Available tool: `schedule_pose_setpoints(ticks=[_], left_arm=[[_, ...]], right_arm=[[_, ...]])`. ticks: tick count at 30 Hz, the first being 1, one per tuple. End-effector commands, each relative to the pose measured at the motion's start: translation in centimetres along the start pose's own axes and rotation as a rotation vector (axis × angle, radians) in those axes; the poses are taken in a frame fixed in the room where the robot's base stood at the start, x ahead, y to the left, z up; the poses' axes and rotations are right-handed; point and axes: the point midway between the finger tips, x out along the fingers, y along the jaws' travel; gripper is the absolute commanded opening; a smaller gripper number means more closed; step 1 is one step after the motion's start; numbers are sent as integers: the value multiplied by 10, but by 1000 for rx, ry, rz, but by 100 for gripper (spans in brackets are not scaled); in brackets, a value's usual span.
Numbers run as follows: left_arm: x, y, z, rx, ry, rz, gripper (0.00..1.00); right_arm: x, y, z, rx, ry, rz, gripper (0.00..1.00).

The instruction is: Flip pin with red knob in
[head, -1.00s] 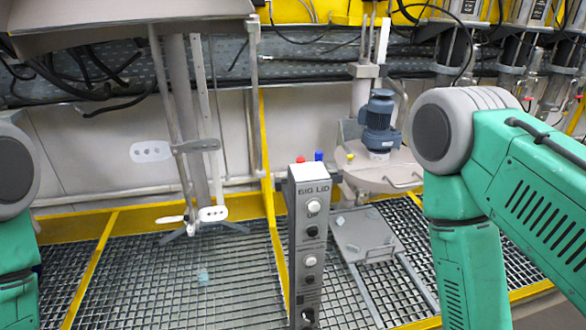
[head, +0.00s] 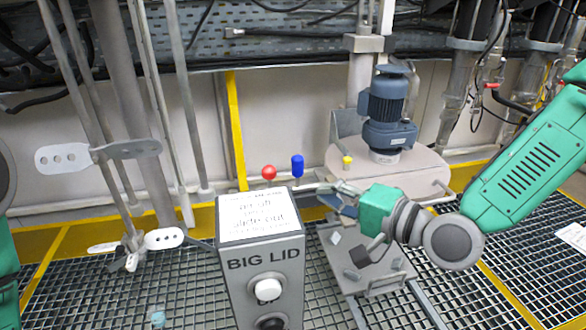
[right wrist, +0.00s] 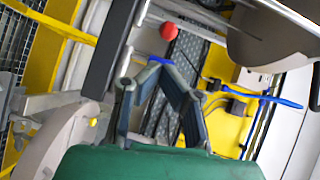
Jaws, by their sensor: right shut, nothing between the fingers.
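The red knob (head: 269,172) shows behind the top of the grey BIG LID control box (head: 243,262), just left of a blue knob (head: 297,165). The pin under the red knob is hidden by the box. My right gripper (head: 325,190) is right of both knobs, close to the blue one, and points left. In the right wrist view the red knob (right wrist: 169,31) lies beyond my fingertips (right wrist: 160,64), apart from them. The fingers converge and are shut with nothing held. A bit of blue shows at the fingertips; contact there cannot be told. My left gripper is not in view.
A round lid (head: 420,168) with a blue motor (head: 388,105) and a small yellow knob (head: 347,162) stands behind my right gripper. An agitator shaft with paddles (head: 125,150) stands at left. Yellow rails (head: 236,130) and grating (head: 190,275) surround the box.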

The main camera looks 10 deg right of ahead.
Motion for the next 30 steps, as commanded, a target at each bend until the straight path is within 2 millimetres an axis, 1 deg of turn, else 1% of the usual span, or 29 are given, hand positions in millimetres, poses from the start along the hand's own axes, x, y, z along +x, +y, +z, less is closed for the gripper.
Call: schedule_pose_setpoints(ticks=[1,4,10,14,17,20,24,27,30], left_arm=[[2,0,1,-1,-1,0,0],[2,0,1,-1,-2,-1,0],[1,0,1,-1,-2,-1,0],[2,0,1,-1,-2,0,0],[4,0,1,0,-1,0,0],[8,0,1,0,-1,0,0],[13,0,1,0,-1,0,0],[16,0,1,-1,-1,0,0],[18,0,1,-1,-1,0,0]], right_arm=[[0,-4,-2,9,2,-19,0],[-1,-7,-5,18,3,-33,0],[-3,-4,-10,24,4,-33,0],[0,-3,-10,23,3,-32,0],[11,-3,-10,20,2,-31,0],[28,-3,-8,18,1,-31,0],[56,-4,-6,16,1,-29,0],[72,-5,-7,17,1,-29,0],[85,-5,-9,20,3,-30,0]])
